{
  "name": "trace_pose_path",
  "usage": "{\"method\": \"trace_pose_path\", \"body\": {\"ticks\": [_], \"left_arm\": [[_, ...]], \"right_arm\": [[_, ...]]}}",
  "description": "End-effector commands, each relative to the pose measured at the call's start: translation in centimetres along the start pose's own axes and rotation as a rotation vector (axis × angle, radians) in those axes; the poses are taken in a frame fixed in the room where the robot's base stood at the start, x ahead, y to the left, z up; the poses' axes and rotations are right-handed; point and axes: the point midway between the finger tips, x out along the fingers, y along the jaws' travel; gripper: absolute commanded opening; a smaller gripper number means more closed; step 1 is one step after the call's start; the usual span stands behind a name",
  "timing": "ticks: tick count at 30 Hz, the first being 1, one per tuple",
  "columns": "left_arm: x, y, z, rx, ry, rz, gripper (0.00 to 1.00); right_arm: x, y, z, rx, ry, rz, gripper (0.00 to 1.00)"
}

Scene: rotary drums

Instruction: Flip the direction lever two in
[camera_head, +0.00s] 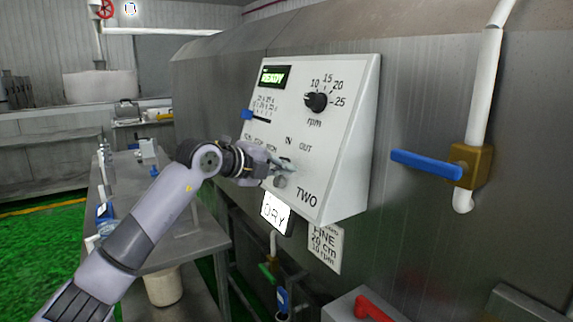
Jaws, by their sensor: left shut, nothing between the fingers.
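A white control box (345,150) marked "TWO" is fixed to a large metal drum. Its IN and OUT labels (298,143) are in the lower middle of the face. My left gripper (288,166) is shut and empty, in front of the box just below the IN label. A small grey knob-like part (280,182) shows just below the fingers; I cannot tell whether it is the direction lever or whether the gripper touches it. The lever's position is hidden by the gripper. My right gripper is not in view.
A black rpm dial (316,102) and a green display (273,77) are higher on the box. A blue valve handle (426,165) sticks out at the right. A metal table (190,248) stands at the left.

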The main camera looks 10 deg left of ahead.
Motion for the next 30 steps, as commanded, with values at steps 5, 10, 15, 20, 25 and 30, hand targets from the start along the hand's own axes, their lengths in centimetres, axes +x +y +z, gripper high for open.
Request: {"method": "trace_pose_path", "body": {"ticks": [5, 10, 15, 20, 25, 30], "left_arm": [[0.06, 0.08, 0.17, 0.0, 0.001, 0.0, 0.0], [0.04, 0.06, 0.16, 0.0, 0.0, 0.0, 0.0], [0.02, -0.15, 0.26, -0.015, 0.0, 0.003, 0.0], [0.05, -0.39, 0.46, -0.049, 0.0, 0.01, 0.0], [0.08, -0.52, 0.61, -0.07, 0.0, 0.015, 0.0], [0.12, -0.73, 0.77, -0.098, 0.0, 0.02, 0.0]], "right_arm": [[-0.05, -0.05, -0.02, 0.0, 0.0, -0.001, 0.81], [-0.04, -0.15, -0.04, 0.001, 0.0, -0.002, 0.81], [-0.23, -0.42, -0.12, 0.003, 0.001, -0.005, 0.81], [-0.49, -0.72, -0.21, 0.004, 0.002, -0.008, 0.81], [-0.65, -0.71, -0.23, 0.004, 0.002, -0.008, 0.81], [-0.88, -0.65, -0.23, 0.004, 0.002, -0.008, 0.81]]}}
